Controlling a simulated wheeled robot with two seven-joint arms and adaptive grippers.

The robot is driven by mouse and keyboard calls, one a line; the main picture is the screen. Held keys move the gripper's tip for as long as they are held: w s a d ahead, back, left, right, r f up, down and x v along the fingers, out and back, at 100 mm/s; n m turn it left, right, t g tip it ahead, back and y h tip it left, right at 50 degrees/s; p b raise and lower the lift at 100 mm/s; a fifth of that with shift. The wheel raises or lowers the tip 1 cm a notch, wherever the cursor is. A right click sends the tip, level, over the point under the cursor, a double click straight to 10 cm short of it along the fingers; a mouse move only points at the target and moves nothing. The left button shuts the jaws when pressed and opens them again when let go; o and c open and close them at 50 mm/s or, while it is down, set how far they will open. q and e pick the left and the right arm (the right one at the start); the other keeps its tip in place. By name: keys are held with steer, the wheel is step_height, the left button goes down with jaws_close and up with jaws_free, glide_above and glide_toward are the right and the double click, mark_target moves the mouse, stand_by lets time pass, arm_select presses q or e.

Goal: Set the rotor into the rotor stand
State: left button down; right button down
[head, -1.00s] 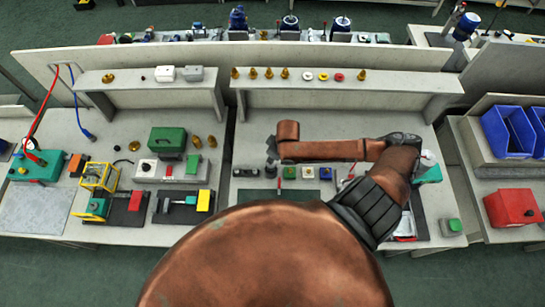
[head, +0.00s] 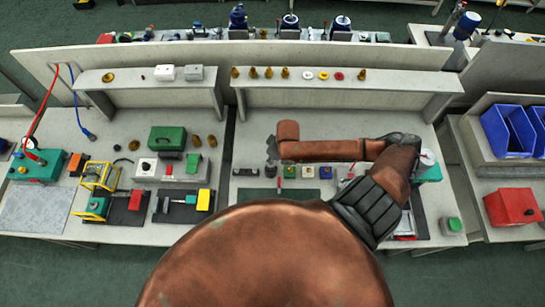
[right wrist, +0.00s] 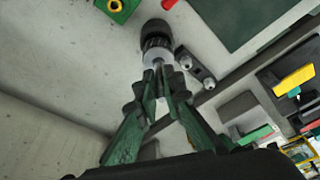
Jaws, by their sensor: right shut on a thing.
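My right gripper (right wrist: 160,90) has green and dark fingers in the right wrist view. It is shut on the light metal end of the rotor (right wrist: 157,57). A dark ribbed part shows just beyond this bright end. A dark round piece (right wrist: 155,27), likely the rotor stand, lies directly beyond in line with it. I cannot tell whether the rotor is seated in it or just above it. In the head view the right gripper (head: 271,150) points down over the bench, with dark parts (head: 270,171) right below it. My left gripper is not in view.
A dark plate with two silver knobs (right wrist: 195,68) lies close beside the rotor; it also shows in the head view (head: 245,172). A green block with a brass ring (right wrist: 117,7) is on the other side. A dark green mat (head: 300,196) lies nearer the front edge.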

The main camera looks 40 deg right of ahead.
steer(key=shift+s+x, duration=0.2)
steer(key=shift+x, duration=0.75)
stand_by(0.6)
steer(key=shift+f, duration=0.1)
steer(key=c, duration=2)
jaws_free()
steer(key=shift+o, duration=0.3)
steer(key=shift+o, duration=1.4)
steer(key=w+p+v, duration=0.1)
steer(key=p+v, duration=0.5)
steer(key=p, duration=0.2)
steer(key=shift+r, duration=0.6)
